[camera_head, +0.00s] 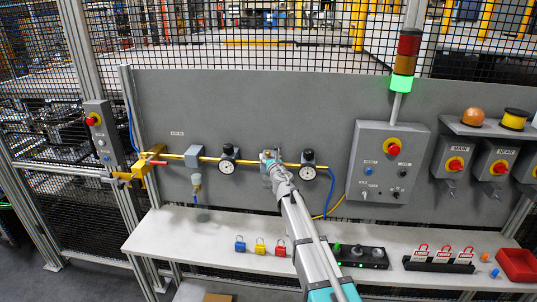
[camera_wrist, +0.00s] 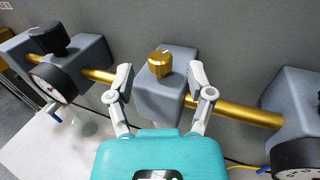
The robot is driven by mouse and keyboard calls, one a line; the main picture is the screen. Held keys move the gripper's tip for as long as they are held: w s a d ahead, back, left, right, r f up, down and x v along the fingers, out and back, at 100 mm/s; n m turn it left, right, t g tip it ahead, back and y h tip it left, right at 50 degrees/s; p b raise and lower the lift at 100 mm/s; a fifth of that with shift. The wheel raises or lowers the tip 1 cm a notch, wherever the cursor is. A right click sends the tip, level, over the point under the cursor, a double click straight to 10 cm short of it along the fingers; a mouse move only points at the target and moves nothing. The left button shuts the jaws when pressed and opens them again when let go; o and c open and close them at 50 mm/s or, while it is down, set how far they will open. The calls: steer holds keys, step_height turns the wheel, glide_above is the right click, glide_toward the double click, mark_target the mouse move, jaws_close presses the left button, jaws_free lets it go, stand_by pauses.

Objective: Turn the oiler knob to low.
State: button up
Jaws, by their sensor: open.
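The oiler knob, a small gold ribbed knob (camera_wrist: 160,63), stands on top of a grey block (camera_wrist: 166,90) on the brass air pipe in the wrist view. My gripper (camera_wrist: 160,80) is open, with one finger on each side of the knob and block. The fingers appear apart from the knob; I cannot tell the exact gap. In the head view my gripper (camera_head: 270,158) is at the pipe between the two gauges and mostly covers the block and knob. I cannot read any setting mark on the knob.
Grey blocks with a black knob (camera_wrist: 49,38) and gauges flank the gripper along the brass pipe (camera_wrist: 235,111). A control box (camera_head: 387,163) with a red button is to the right. Below, a white bench (camera_head: 190,238) holds coloured padlocks (camera_head: 260,247) and a red bin (camera_head: 517,265).

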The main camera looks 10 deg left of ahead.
steer(key=shift+x, duration=1.45)
jaws_close()
